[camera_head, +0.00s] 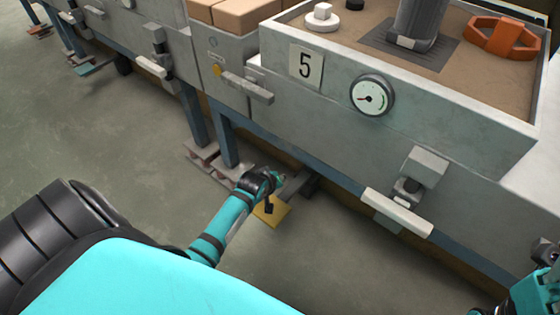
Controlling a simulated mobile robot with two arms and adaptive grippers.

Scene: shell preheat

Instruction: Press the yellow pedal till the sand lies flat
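The yellow pedal (275,211) is low near the floor, below the front of the grey sand bin. My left gripper (273,184) is at the pedal and hides part of it. I cannot tell whether it touches the pedal or whether its fingers are open or shut. The sand (377,37) fills the top of the bin marked 5, and its visible surface looks even around the things in it. Only a part of my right arm shows at the lower right edge, and its gripper fingers cannot be made out.
In the sand are a dark grey block (421,22), an orange frame (501,37) and a white knobbed piece (322,15). A round gauge (371,96) and a latch with a pale handle (397,212) stick out from the bin front. Blue legs stand left of the pedal. Open floor lies left.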

